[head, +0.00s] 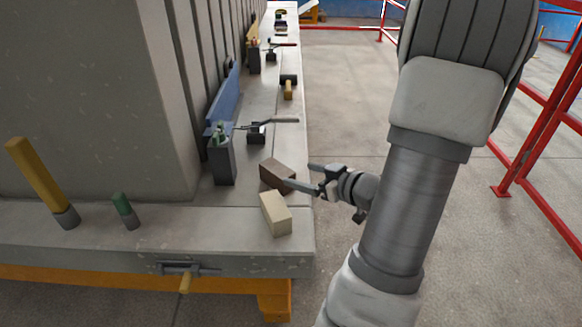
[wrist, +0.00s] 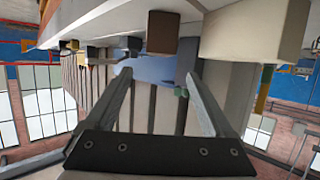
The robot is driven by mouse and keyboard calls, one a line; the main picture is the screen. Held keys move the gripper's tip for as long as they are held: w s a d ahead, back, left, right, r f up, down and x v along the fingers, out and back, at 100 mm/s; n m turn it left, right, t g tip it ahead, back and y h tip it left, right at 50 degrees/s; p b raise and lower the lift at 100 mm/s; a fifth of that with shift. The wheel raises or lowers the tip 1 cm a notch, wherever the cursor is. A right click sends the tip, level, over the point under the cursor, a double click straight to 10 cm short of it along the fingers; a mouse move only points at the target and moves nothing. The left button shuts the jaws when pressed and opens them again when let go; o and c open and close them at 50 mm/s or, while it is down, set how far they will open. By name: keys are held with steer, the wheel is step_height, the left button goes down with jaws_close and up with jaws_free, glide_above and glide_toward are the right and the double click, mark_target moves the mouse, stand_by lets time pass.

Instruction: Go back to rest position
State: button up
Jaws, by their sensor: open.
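My gripper (head: 301,176) is open and empty at the right edge of the concrete ledge (head: 245,192). One fingertip overlaps the right side of a dark brown block (head: 274,172) in the head view; I cannot tell if they touch. A cream block (head: 275,214) lies nearer on the ledge, below the gripper in that view. In the wrist view, which is upside down, my gripper (wrist: 158,76) has its fingers spread, with the brown block (wrist: 163,32) and cream block (wrist: 255,32) beyond them at the top.
A grey holder (head: 222,162) with green-topped items stands left of the brown block. A black-headed mallet (head: 288,88) and other tools lie farther along. A yellow handle (head: 38,176) and green-topped piece (head: 125,210) stand at left. Red railing (head: 540,130) is at right; the floor between is clear.

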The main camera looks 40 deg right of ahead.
steer(key=shift+v, duration=0.85)
